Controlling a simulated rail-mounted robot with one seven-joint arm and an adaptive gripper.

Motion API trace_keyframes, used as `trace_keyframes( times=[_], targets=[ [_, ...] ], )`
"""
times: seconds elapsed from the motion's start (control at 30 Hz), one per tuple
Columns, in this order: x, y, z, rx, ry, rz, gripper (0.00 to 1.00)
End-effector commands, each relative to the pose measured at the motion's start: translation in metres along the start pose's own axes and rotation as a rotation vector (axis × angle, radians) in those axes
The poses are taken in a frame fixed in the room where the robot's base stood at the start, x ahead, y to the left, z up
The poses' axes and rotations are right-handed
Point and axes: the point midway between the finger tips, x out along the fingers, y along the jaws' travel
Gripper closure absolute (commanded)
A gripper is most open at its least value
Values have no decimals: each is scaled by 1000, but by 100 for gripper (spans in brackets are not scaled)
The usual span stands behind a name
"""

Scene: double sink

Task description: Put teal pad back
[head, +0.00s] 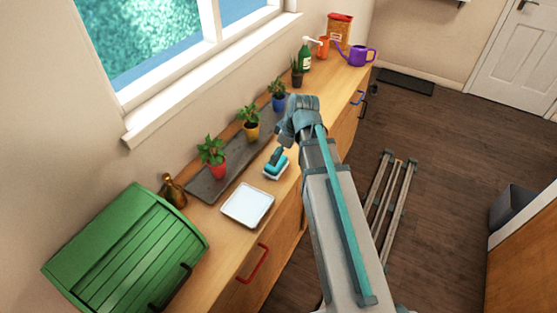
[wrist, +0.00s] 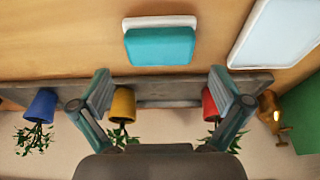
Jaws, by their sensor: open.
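The teal pad (wrist: 160,46) lies on the wooden counter with a white layer showing along one edge, top centre in the wrist view. In the head view the teal pad (head: 280,167) is beside the white square tray (head: 247,205), apart from it. The tray (wrist: 278,32) is also at the upper right of the wrist view. My gripper (wrist: 160,72) is open and empty, its fingers spread wider than the pad. In the head view my gripper partly covers the area around the pad; I cannot tell the exact gap between them.
A long grey tray (head: 206,188) along the wall holds a red pot (head: 218,171), a yellow pot (head: 252,133) and a blue pot (head: 279,102). A brass bottle (head: 172,190) and green bread box (head: 125,250) stand left. A green bottle (head: 305,57) and purple watering can (head: 361,56) stand at the far end.

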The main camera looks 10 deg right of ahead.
Motion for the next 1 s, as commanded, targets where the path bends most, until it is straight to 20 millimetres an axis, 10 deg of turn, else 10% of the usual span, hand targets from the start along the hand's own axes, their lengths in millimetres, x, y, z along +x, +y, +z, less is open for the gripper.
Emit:
trace_keyframes(
  times=[0.43,1.0],
  targets=[
    [-56,0,0,1,1,1,0],
    [-65,0,0,0,0,0,0]
  ],
)
